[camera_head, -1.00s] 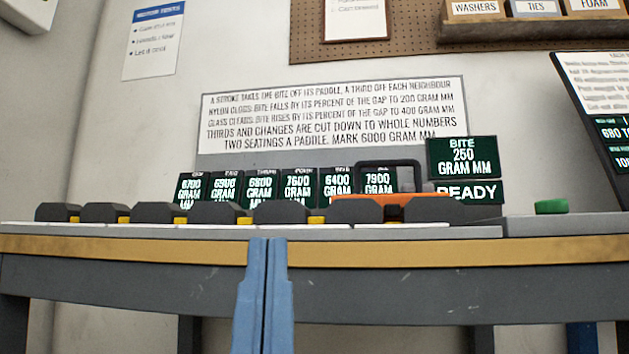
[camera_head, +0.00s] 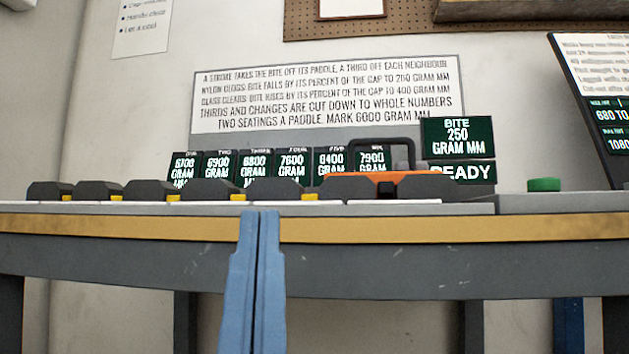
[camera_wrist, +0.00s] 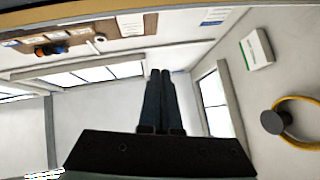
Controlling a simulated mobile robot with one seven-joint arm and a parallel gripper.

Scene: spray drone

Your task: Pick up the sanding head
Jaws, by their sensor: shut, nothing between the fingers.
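The sanding head is most likely the orange block with a black loop handle (camera_head: 362,180) on the bench, in the right part of the row of dark paddles (camera_head: 208,190). Its lower part is partly hidden behind the nearer paddles. My gripper (camera_head: 262,215) shows as two blue fingers, shut and empty, at the front edge of the bench. It is in front of and left of the orange block, apart from it. In the wrist view my gripper (camera_wrist: 160,72) is shut and points at walls and windows; the sanding head is not in that view.
The workbench (camera_head: 120,226) has a tan front edge. Behind the paddles stand green number displays (camera_head: 246,166), a bite display (camera_head: 458,138) and a rule sign (camera_head: 325,98). A green button (camera_head: 544,184) sits to the right, near a tilted dark board (camera_head: 605,105).

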